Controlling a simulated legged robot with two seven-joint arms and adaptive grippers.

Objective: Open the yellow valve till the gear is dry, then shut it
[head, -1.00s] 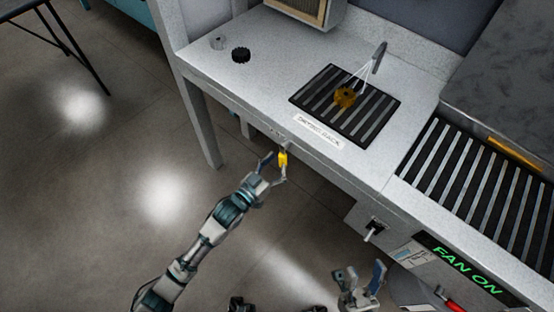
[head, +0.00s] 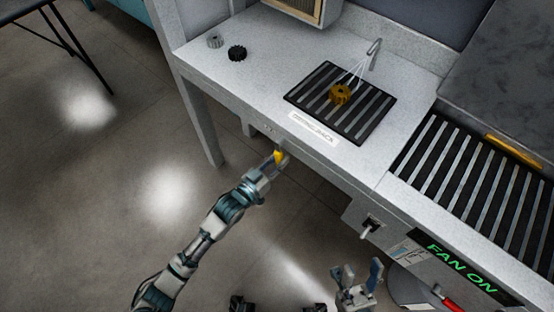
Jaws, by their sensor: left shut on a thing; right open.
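The yellow valve (head: 279,156) is on the front edge of the bench, below the labelled rack. My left gripper (head: 273,164) is shut on it and hides part of it. The gear (head: 341,93), golden brown, sits on the dark slatted rack (head: 357,127). Pale streaks run from the bent nozzle (head: 375,47) down to the gear. I cannot tell from here whether the gear is wet. My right gripper (head: 358,275) is open and empty at the bottom, in front of the bench.
A black gear (head: 237,53) and a grey gear (head: 214,41) lie at the bench's left. A roller conveyor (head: 478,190) is at the right, with a "FAN ON" sign (head: 461,267), a switch (head: 369,227) and a red handle (head: 451,304) below. Floor at left is open.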

